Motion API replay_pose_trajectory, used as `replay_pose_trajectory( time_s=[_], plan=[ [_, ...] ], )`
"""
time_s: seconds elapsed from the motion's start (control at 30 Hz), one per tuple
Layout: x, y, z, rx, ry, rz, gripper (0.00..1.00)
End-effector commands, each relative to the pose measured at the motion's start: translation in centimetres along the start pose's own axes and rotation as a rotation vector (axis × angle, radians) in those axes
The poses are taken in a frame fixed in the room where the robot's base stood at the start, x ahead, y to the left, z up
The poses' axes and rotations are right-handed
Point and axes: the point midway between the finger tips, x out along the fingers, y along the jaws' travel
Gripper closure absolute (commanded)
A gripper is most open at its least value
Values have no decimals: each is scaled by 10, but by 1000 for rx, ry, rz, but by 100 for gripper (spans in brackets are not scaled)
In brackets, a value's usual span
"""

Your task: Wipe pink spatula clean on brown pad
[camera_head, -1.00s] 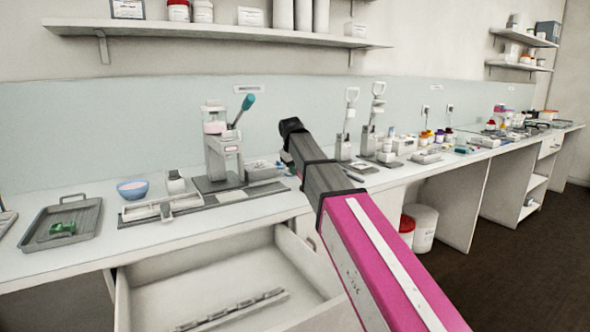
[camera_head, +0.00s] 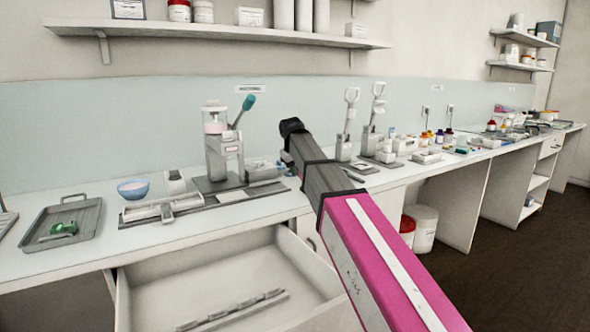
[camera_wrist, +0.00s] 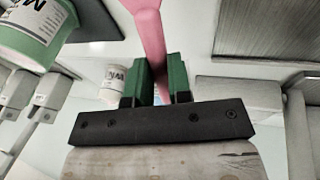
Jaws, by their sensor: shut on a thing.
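In the wrist view my gripper (camera_wrist: 162,68) has two green fingers shut on the pink spatula (camera_wrist: 150,24). The spatula runs up out of the top of that view, so its far end is hidden. In the head view my arm reaches over the bench, and neither the gripper nor the spatula can be made out there. I cannot pick out the brown pad for certain in either view.
A green labelled tub (camera_wrist: 28,38) and a white jar (camera_wrist: 113,82) are left of the spatula. The bench holds a blue bowl (camera_head: 133,190), a press (camera_head: 222,155) and a grey tray (camera_head: 62,222). A drawer (camera_head: 225,285) stands open below.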

Motion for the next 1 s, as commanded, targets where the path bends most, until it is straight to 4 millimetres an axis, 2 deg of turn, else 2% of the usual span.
replay_pose_trajectory(
  time_s=[0.47, 1.0],
  plan=[
    [-4, 1, 0, 0, 0, 0, 100],
    [-34, 9, -8, 0, 0, 0, 100]
  ],
)
